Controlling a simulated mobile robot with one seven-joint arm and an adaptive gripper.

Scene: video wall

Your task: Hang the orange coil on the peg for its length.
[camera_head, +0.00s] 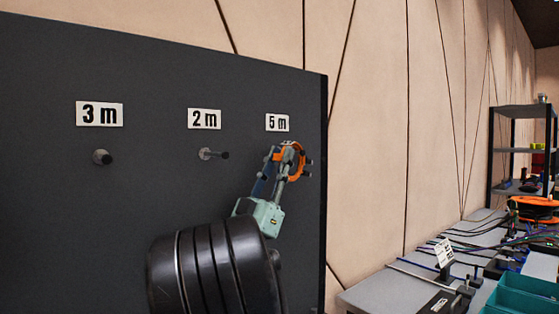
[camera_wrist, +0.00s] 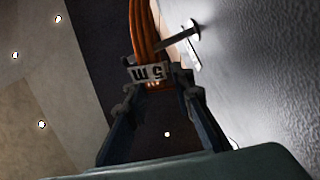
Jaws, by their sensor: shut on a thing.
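I cannot tell whether the peg passes through the ring. In the head view this peg is mostly hidden behind coil and gripper.
The dark board (camera_head: 60,210) also bears an empty peg (camera_head: 103,157) under the 3 m label (camera_head: 100,114) and another (camera_head: 215,154) under the 2 m label (camera_head: 204,119). A bench (camera_head: 370,292) with cables and teal bins (camera_head: 525,295) stands to the right.

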